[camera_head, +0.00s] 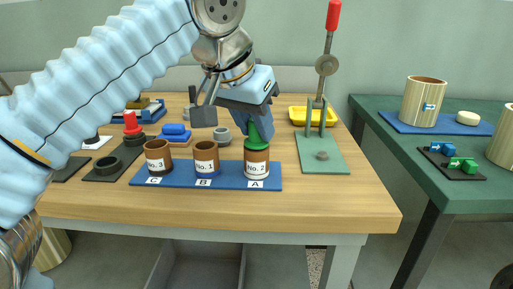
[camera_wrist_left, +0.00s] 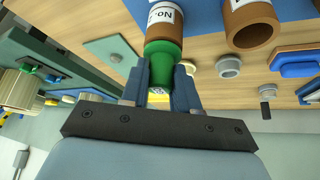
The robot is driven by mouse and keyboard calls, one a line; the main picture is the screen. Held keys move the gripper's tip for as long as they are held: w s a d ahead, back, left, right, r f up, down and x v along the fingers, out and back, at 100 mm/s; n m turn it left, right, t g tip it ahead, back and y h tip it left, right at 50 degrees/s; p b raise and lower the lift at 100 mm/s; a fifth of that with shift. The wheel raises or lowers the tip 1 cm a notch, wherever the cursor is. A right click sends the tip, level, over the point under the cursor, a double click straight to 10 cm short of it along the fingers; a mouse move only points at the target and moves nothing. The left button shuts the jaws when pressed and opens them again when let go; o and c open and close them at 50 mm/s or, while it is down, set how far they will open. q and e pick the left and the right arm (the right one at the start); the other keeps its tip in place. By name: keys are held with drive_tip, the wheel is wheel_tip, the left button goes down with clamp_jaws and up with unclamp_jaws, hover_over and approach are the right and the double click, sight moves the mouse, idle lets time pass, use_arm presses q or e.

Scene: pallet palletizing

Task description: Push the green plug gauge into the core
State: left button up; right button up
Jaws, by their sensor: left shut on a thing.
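The green plug gauge (camera_head: 255,142) is at the top of the brown core labelled No. 2 (camera_head: 257,164), which stands upright on spot A of the blue board (camera_head: 225,183). Its wide green collar covers the core's mouth, so how deep the plug goes is hidden. My left gripper (camera_head: 260,127) comes down from above and is shut on the gauge's handle. In the left wrist view the green gauge (camera_wrist_left: 163,55) sits between the two blue fingers, in line with the core (camera_wrist_left: 165,28). My right gripper is not in view.
Cores No. 1 (camera_head: 206,158) and No. 3 (camera_head: 158,157) stand on the board to the left. A green press stand with a red-knobbed lever (camera_head: 322,153) and a yellow tray (camera_head: 298,116) are to the right. The wooden table front is clear.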

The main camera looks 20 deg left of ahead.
use_arm(q)
drive_tip(key=shift+f, duration=0.2)
clamp_jaws()
drive_tip(key=o, duration=1.1)
unclamp_jaws()
